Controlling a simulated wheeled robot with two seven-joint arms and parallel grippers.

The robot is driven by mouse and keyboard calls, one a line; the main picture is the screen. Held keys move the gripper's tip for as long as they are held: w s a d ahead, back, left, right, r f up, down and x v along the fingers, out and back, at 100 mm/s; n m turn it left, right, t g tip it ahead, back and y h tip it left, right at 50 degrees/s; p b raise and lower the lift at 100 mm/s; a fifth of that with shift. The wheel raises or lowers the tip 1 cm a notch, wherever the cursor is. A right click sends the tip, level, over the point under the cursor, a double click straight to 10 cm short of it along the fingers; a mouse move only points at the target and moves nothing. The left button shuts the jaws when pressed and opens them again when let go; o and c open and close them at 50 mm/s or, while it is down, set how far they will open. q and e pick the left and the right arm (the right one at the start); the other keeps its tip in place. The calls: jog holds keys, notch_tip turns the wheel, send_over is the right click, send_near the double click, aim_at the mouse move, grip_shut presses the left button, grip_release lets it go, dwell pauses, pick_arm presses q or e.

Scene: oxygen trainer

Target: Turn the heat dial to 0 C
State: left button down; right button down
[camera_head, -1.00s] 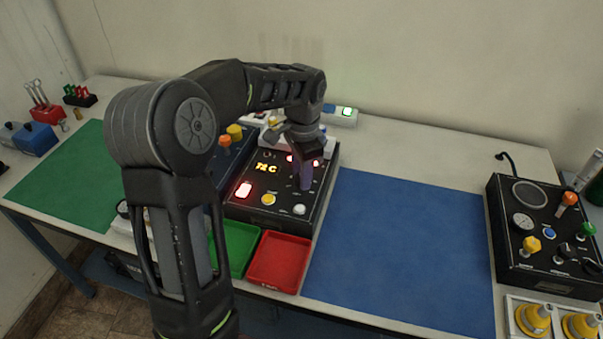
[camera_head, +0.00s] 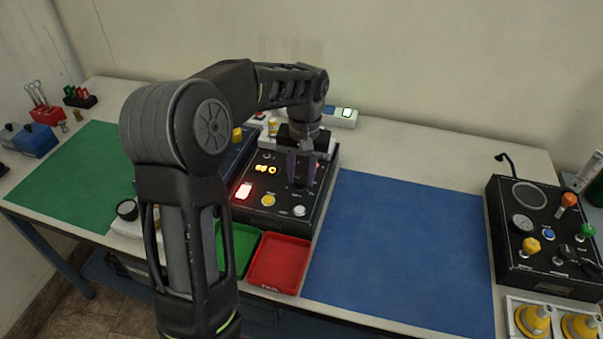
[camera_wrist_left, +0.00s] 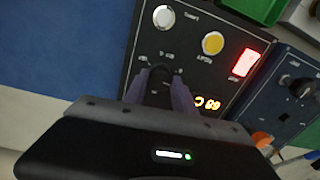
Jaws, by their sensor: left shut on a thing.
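The black control box (camera_head: 325,203) stands at the middle of the bench, with an orange lit display (camera_head: 265,169) whose digits I cannot read surely. The display also shows in the left wrist view (camera_wrist_left: 207,103). My left gripper (camera_head: 300,181) points down onto the box, right of the display. In the left wrist view its two purple fingers (camera_wrist_left: 165,82) stand on either side of a dark dial (camera_wrist_left: 162,73) and are shut on it. The fingers hide much of the dial. My right gripper is not in view.
A red lit square (camera_head: 243,190), a yellow button (camera_head: 268,200) and a white button (camera_head: 299,211) sit near the gripper. A green tray (camera_head: 240,245) and red tray (camera_head: 279,263) lie in front. The blue mat (camera_head: 400,250) is clear.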

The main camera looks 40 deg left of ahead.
aim_at(302, 177)
pick_arm(q)
jog(key=n, duration=0.3)
jog(key=shift+n, duration=0.4)
jog(key=shift+a+n+p, duration=0.1)
jog(key=shift+n+p, duration=0.25)
jog(key=shift+n, duration=1.45)
jog(key=c, duration=1)
grip_release()
jog(key=shift+c, duration=0.2)
jog(key=r, duration=0.8)
jog(key=shift+w+b, duration=0.2)
jog(key=shift+b, duration=0.15)
jog(key=shift+f, duration=0.1)
